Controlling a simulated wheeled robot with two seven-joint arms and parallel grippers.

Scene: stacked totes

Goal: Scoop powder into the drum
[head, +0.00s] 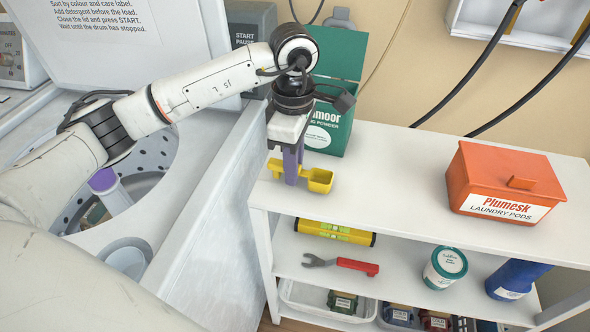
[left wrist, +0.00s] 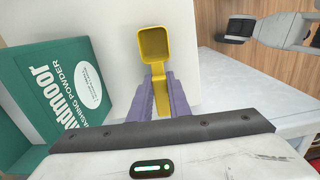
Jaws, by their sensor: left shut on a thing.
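My left gripper (head: 291,172) is shut on the handle of a yellow scoop (head: 320,180), at or just above the shelf top. In the left wrist view the scoop (left wrist: 155,45) points away from the purple fingers (left wrist: 161,92), its bowl facing the camera and looking empty. The green washing powder box (head: 328,132) stands open just behind the gripper, its lid raised; its inside is hidden. It also shows at the left of the wrist view (left wrist: 60,95). The washer drum (head: 152,160) is open at left, partly hidden by my left arm. My right gripper is not seen.
An orange laundry pods box (head: 480,178) stands on the right of the white shelf top (head: 390,175); the top between is clear. The raised washer lid (head: 130,35) stands behind my arm.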

